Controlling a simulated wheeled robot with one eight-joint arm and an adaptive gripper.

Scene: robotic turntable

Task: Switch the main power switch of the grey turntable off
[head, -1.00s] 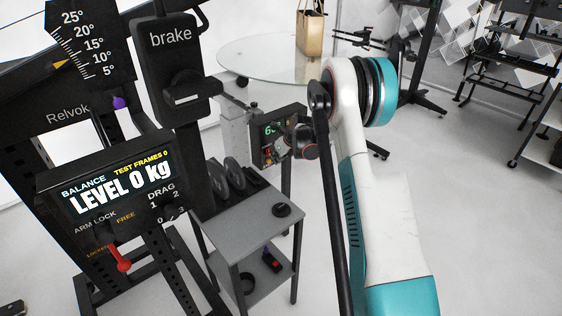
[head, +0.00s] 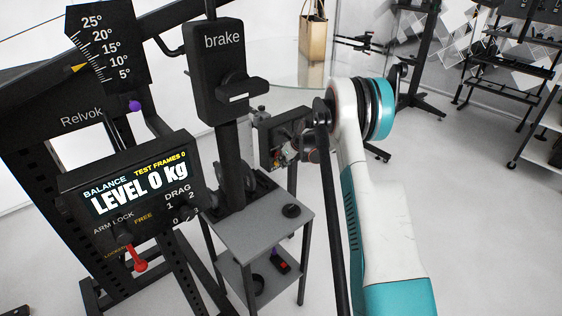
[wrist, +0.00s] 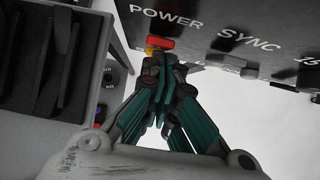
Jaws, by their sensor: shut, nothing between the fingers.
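The main power switch (wrist: 161,43) is a small red lever under the word POWER in the wrist view. A yellow patch shows just below it. It sits on the dark panel (wrist: 225,22) of a box, which also carries the word SYNC. My gripper (wrist: 164,68) is shut and empty. Its fingertips are right below the switch, touching or nearly so; I cannot tell which. In the head view my gripper (head: 287,155) is at the front of the dark box (head: 270,143), partly hiding it. No lit digits show there. The switch's exact position is unclear.
A round glass table (head: 285,75) stands behind.

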